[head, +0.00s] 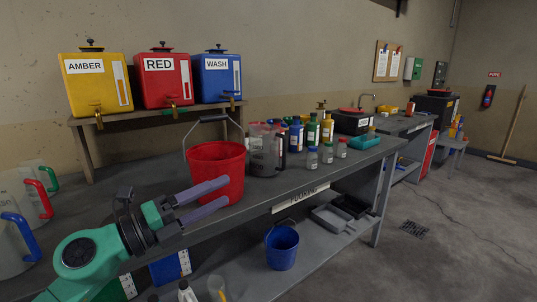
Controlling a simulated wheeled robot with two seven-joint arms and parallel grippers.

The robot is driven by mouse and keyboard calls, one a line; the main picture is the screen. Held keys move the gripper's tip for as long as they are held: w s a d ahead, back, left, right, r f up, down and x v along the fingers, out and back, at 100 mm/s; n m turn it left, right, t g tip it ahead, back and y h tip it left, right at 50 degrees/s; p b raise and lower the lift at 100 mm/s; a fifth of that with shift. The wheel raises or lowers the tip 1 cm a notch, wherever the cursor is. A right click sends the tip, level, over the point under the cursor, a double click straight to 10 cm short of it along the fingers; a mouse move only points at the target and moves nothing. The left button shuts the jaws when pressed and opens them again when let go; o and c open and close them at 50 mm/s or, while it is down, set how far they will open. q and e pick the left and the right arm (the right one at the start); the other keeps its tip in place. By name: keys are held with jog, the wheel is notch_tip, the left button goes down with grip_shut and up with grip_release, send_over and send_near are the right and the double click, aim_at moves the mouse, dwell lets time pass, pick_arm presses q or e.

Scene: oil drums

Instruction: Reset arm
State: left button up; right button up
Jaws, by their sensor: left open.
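My left gripper (203,197) comes in from the lower left in the head view. Its two purple fingers are apart and nothing is between them. The fingers point right, in front of a red bucket (228,155) that stands on the grey workbench (340,165) with its handle raised. The fingers overlap the lower part of the bucket in the picture; I cannot tell whether they touch it. My right gripper does not show.
Yellow AMBER (90,92), red RED (160,88) and blue WASH (216,86) tanks stand on a raised shelf behind. Measuring jugs (14,245) are at the left. Several bottles (312,132) stand right of the bucket. A blue bucket (282,250) sits on the lower shelf.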

pick_arm(q)
jog(key=w+a+f+n+t+y, duration=0.1)
jog(key=a+f+n+t+y, duration=0.2)
jog(key=a+f+n+y, duration=0.55)
jog(key=w+a+f+n+t+y, duration=0.2)
jog(key=a+n+t+y, duration=0.3)
jog(key=n, duration=0.9)
jog(key=s+a+f+n+g+y, duration=0.1)
jog(key=s+f+n+g+y, duration=0.2)
jog(key=f, duration=0.4)
jog(key=s+a+f+n+g, duration=0.1)
jog(key=s+f+n+g, duration=0.1)
jog(key=f+g, duration=0.3)
jog(key=s+d+f+n+g+h, duration=0.25)
jog(key=s+f+g, duration=0.65)
jog(key=s+f, duration=0.85)
jog(key=s+f+g+p, duration=0.1)
jog(key=s+f+p, duration=0.1)
jog(key=f, duration=0.8)
jog(key=s+f+p, duration=0.2)
jog(key=f, duration=0.8)
jog(key=s+a+f+p, duration=0.1)
jog(key=s+f, duration=0.4)
jog(key=s, duration=0.2)
jog(key=s+a+f+g+p, duration=0.1)
jog(key=s+f, duration=0.4)
jog(key=s, duration=0.3)
jog(key=shift+s+a+y+p, duration=0.15)
jog(key=shift+a+y+p, duration=0.2)
jog(key=shift+y, duration=0.05)
